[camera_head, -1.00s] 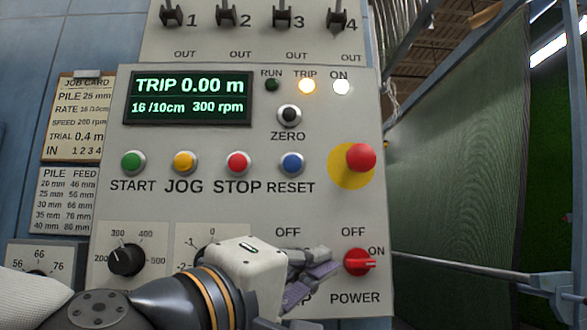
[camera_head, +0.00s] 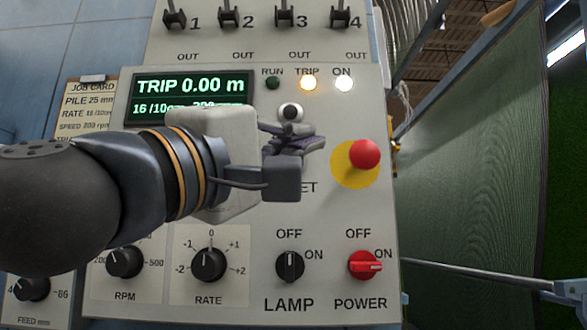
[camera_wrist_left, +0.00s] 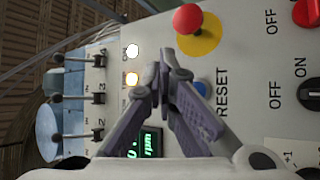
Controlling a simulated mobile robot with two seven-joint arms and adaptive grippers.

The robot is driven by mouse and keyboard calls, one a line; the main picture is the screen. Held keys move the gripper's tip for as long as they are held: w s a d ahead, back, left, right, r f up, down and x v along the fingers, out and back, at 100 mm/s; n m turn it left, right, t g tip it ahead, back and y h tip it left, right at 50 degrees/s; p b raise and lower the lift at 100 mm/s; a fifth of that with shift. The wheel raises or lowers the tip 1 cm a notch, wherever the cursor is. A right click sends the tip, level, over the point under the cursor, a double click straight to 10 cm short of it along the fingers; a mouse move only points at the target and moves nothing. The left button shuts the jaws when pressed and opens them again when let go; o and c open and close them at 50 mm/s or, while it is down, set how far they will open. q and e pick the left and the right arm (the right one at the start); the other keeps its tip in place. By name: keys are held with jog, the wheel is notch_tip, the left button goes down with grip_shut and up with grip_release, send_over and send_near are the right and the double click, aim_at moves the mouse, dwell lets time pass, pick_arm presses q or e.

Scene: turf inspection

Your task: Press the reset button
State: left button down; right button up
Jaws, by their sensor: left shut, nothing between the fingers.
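The blue reset button (camera_wrist_left: 199,88) shows in the left wrist view, partly covered by one finger of my left gripper (camera_wrist_left: 167,62). Its RESET label (camera_wrist_left: 223,92) is beside it. In the head view the button is hidden behind my left gripper (camera_head: 318,143), and only the end of the label (camera_head: 309,187) shows. My left gripper is shut and empty, in front of the panel just below the black ZERO button (camera_head: 291,112). Contact with the button cannot be told. The display (camera_head: 193,86) reads TRIP 0.00 m, and the amber TRIP lamp (camera_head: 308,83) is lit.
The red emergency stop (camera_head: 364,155) on its yellow disc sticks out right of my gripper. The LAMP knob (camera_head: 290,266) and red POWER switch (camera_head: 364,265) are below. Several toggle levers line the top. My left arm covers the START, JOG and STOP buttons.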

pick_arm(q)
jog(key=w+b, duration=0.1)
jog(key=w, duration=0.6)
jog(key=shift+f, duration=0.15)
pick_arm(e)
jog(key=shift+s+f+g, duration=0.3)
jog(key=shift+s+f, duration=0.45)
jog(key=shift+f, duration=0.1)
pick_arm(q)
jog(key=shift+w, duration=0.2)
jog(key=shift+w, duration=0.3)
jog(key=shift+w, duration=0.55)
dwell(0.8)
jog(key=shift+s, duration=0.95)
pick_arm(e)
jog(key=shift+w+r, duration=0.25)
